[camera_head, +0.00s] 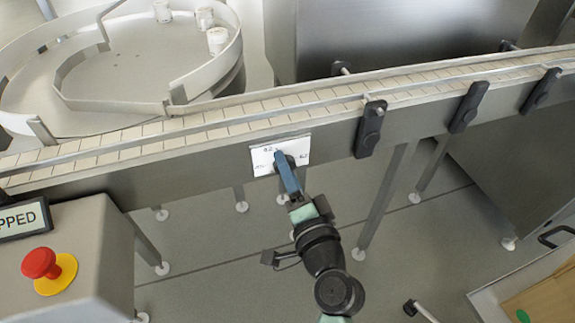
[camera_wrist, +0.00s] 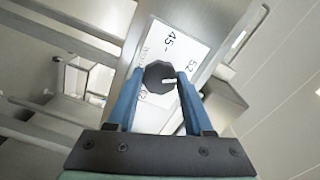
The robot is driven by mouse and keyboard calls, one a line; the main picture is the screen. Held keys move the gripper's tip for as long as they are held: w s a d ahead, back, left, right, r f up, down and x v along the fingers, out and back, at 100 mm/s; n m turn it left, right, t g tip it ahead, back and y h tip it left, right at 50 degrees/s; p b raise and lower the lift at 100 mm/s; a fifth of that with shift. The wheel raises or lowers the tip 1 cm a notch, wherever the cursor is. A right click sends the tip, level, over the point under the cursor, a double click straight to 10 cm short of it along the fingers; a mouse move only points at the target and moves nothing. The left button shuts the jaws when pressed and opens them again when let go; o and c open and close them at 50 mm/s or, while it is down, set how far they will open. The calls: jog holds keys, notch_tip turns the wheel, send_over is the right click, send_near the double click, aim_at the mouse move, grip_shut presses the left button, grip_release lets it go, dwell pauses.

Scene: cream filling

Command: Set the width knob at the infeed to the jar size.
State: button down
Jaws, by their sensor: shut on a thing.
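The width knob (camera_wrist: 158,74) is a dark, many-sided knob on a white scale plate (camera_wrist: 200,48). The plate carries printed numbers; 45 and 52 can be read in the wrist view, and other print is too small or hidden. A short white mark on the knob points toward the right of the wrist view; I cannot tell which number it lines up with. My gripper (camera_wrist: 160,78) has its two blue fingers shut on the knob, one on each side. In the head view my gripper (camera_head: 281,160) covers part of the plate (camera_head: 262,158) on the conveyor's front side.
The conveyor (camera_head: 220,122) runs across the view with guide rails and dark clamps (camera_head: 370,130). A round table (camera_head: 130,60) with several white jars (camera_head: 217,40) is behind it. A control box with a red stop button (camera_head: 41,263) stands at the lower left.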

jog(key=shift+m+p, duration=0.45)
jog(key=shift+m, duration=0.75)
jog(key=shift+c, duration=1.5)
grip_release()
jog(key=shift+s, duration=0.1)
jog(key=b+v, duration=0.1)
jog(key=v, duration=1.1)
jog(key=shift+s, duration=0.4)
jog(key=shift+d, duration=0.15)
